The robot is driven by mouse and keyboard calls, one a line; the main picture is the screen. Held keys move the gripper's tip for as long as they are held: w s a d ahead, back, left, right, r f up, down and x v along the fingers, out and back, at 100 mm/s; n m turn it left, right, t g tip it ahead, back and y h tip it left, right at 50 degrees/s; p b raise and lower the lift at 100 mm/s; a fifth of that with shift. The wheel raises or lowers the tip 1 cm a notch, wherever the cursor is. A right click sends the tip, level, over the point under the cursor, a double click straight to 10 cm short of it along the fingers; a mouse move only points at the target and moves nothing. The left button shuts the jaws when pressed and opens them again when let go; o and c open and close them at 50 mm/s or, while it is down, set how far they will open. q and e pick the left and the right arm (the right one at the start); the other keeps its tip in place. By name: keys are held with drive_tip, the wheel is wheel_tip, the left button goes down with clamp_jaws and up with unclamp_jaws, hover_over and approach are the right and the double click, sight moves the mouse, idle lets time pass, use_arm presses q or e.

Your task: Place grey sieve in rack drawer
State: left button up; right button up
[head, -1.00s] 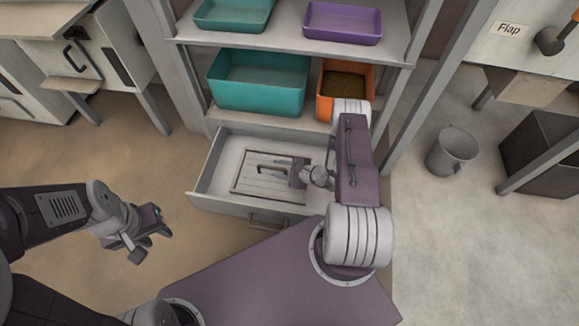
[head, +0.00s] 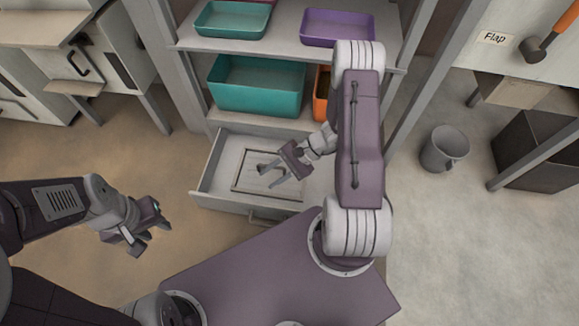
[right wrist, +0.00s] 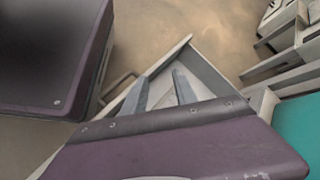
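The grey sieve (head: 247,178), a flat rectangular frame, lies inside the pulled-out rack drawer (head: 222,204). My right gripper (head: 268,175) is over the sieve, with its two fingers apart and nothing between them. The fingers also stand apart in the right wrist view (right wrist: 162,88), above the drawer. They and the palm hide part of the sieve and its handle. My left gripper (head: 152,232) is out to the left of the drawer, over the floor, with nothing seen in it. Its finger spacing is unclear.
Above the drawer, the rack holds a teal bin (head: 258,88), an orange bin (head: 321,92) partly hidden by my right arm, a teal tray (head: 230,18) and a purple tray (head: 338,27). A grey bucket (head: 444,150) stands on the floor to the right.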

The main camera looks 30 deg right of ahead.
drive_tip(key=s+d+r+n+h, duration=0.1)
drive_tip(key=s+r+n+h, duration=0.2)
drive_tip(key=r+n+h, duration=0.2)
drive_tip(key=s+d+r+n+g+h, duration=0.1)
drive_tip(key=s+r+n+h, duration=0.2)
drive_tip(key=r+n, duration=0.5)
drive_tip(key=shift+s+d+r+h, duration=0.3)
drive_tip(key=shift+d+h, duration=0.05)
drive_tip(key=shift+h, duration=0.55)
